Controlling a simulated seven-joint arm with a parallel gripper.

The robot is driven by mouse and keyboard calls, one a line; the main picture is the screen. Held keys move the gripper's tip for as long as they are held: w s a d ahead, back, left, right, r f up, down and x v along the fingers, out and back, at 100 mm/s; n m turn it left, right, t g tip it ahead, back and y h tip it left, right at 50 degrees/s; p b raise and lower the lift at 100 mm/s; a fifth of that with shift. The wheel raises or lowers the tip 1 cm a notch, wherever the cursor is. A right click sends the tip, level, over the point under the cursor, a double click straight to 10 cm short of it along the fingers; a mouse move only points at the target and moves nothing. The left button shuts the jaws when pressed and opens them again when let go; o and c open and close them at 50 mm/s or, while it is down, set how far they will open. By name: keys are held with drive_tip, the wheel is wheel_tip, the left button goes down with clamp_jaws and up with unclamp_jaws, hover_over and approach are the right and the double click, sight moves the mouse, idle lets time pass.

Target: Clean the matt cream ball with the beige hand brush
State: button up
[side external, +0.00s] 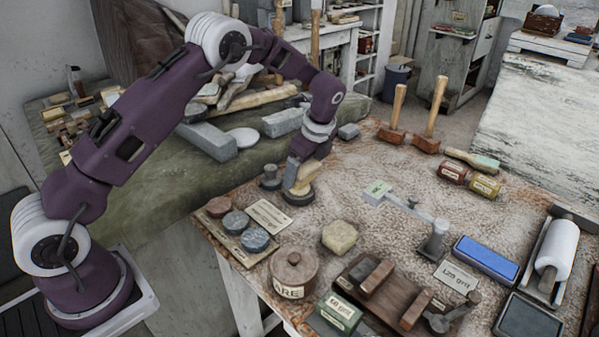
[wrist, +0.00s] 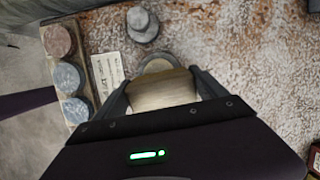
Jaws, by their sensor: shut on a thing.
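My gripper (wrist: 162,90) points down and is shut on a beige block, which looks like the beige hand brush (wrist: 162,94). In the side external view the brush (side external: 299,177) is low over a dark round base (side external: 299,199). The wrist view shows the base as a grey ring (wrist: 157,60) just beyond the brush, with a paler patch inside. I cannot make out the matt cream ball clearly; the brush and my gripper cover most of the base. Whether the brush touches anything there I cannot tell.
A small grey knobbed weight (side external: 270,178) stands close left of the base. Two upright mallets (side external: 427,142) stand behind; the bench between is fairly clear.

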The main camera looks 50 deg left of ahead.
drive_tip(key=shift+w+a, duration=0.1)
drive_tip(key=shift+w, duration=0.85)
drive_tip(key=shift+s+d+f, duration=0.1)
drive_tip(key=shift+s, duration=1.05)
drive_tip(key=shift+s+d, duration=0.1)
drive_tip(key=shift+s, duration=1)
drive_tip(key=shift+w+d+r, duration=0.1)
drive_tip(key=shift+w+r, duration=0.25)
drive_tip(key=shift+w, duration=0.25)
drive_tip(key=shift+w+r, duration=0.35)
drive_tip(key=shift+w, duration=0.2)
drive_tip(key=shift+v, duration=3.3)
